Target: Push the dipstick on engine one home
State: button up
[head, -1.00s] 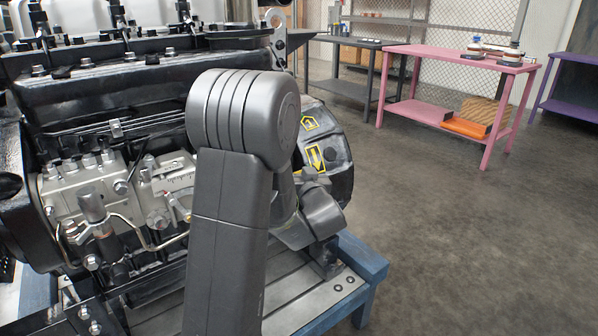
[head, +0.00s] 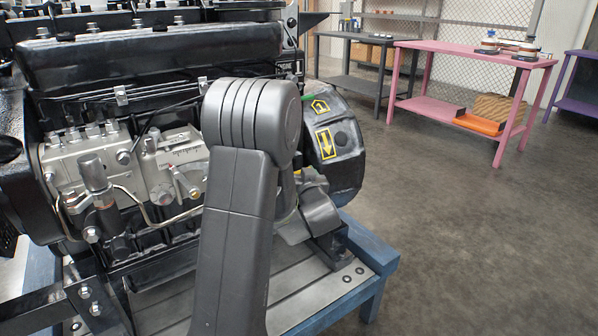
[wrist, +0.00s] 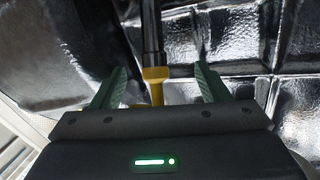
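The black diesel engine (head: 150,60) fills the left of the head view, on a blue-framed stand. In the wrist view, the yellow dipstick handle (wrist: 156,82) shows below a dark, shiny upright tube (wrist: 152,35). My gripper (wrist: 160,72) has its two green fingers spread wide, one on each side of the handle. There are visible gaps between the fingers and the handle. Whether the handle is seated against the tube cannot be told. In the head view my arm hides the gripper and most of the dipstick area.
The blue stand (head: 375,262) juts out at the engine's lower right. A black rounded housing (head: 345,150) with yellow arrow labels is beside my arm. A pink table (head: 455,55) stands farther back. The floor at right is clear.

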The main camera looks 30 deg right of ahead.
jog(key=shift+d+r, duration=0.15)
jog(key=shift+r, duration=0.05)
